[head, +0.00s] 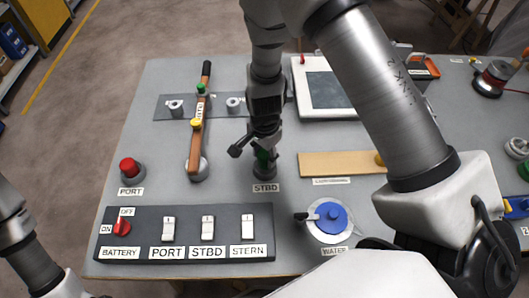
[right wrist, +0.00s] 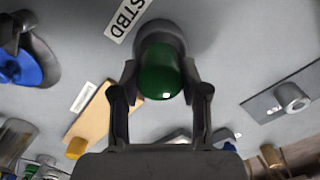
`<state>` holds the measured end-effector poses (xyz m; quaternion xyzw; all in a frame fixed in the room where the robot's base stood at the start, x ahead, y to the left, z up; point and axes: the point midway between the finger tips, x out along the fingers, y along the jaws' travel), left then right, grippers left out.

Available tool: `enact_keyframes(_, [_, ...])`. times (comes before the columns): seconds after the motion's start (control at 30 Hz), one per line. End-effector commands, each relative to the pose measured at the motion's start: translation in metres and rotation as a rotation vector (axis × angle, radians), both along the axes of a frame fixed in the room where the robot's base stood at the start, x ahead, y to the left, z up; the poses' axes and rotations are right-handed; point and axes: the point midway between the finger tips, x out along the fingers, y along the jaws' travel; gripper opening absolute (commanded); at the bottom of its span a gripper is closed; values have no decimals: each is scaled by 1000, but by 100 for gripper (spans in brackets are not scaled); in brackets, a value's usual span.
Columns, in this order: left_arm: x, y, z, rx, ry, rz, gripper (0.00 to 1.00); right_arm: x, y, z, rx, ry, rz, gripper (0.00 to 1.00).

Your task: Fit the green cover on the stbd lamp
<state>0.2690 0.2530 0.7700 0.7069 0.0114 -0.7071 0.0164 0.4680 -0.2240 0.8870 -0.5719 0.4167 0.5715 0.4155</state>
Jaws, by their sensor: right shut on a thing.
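My right gripper (head: 262,146) is shut on the green cover (head: 263,157), pointing down over the grey stbd lamp base (head: 265,171) behind the STBD label. In the right wrist view the green cover (right wrist: 160,72) sits between the two fingers, and the round grey base (right wrist: 172,30) shows right behind it. The cover is in line with the base and very close to it or touching. I cannot tell whether it is fully seated. My left gripper is out of view; only part of my left arm shows at the left edge.
The port lamp (head: 130,170) has a red cover. A wooden lever (head: 200,125) stands left of the gripper. A switch panel (head: 100,240) lies in front, with a blue WATER valve (head: 330,217) to its right. A wooden board (head: 335,164) lies right of the lamp.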

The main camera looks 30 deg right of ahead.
Motion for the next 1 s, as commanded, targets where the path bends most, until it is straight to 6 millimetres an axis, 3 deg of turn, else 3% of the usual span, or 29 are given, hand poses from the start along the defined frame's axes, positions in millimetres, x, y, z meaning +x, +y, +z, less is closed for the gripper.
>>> enact_keyframes(1.0, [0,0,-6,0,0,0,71,0,0,-15,0,0,1,21])
